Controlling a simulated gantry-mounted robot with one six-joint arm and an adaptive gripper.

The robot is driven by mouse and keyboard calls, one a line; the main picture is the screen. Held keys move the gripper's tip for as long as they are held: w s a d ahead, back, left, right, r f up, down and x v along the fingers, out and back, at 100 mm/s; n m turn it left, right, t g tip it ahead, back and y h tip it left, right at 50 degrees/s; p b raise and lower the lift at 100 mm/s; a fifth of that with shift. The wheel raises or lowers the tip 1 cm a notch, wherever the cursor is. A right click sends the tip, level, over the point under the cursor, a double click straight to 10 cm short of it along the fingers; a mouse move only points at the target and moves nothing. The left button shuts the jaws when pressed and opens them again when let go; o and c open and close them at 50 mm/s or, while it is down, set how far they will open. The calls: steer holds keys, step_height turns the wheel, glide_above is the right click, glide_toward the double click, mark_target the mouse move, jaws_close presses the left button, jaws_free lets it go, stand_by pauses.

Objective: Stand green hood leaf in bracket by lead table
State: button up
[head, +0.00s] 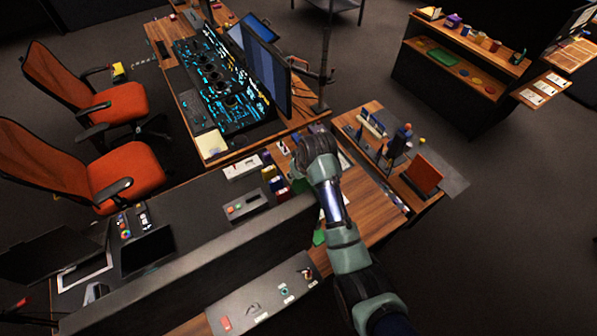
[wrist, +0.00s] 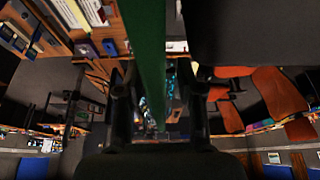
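My gripper (wrist: 160,98) is above the wooden desk in the head view, where my arm hides much of its tip. In the wrist view a long green strip (wrist: 148,55), likely the green hood leaf seen edge-on, runs upright between the two fingers. In the head view a bit of green (head: 297,184) shows beside the gripper. I cannot pick out the bracket for certain.
An orange panel (head: 422,173) stands on the wooden side desk to the right, near a small rack (head: 372,125). Colored boxes (head: 270,172) stand left of the gripper. Monitors (head: 267,72) rise behind. A grey ledge (head: 200,265) runs along the front.

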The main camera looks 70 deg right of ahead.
steer(key=v, duration=1.2)
stand_by(0.4)
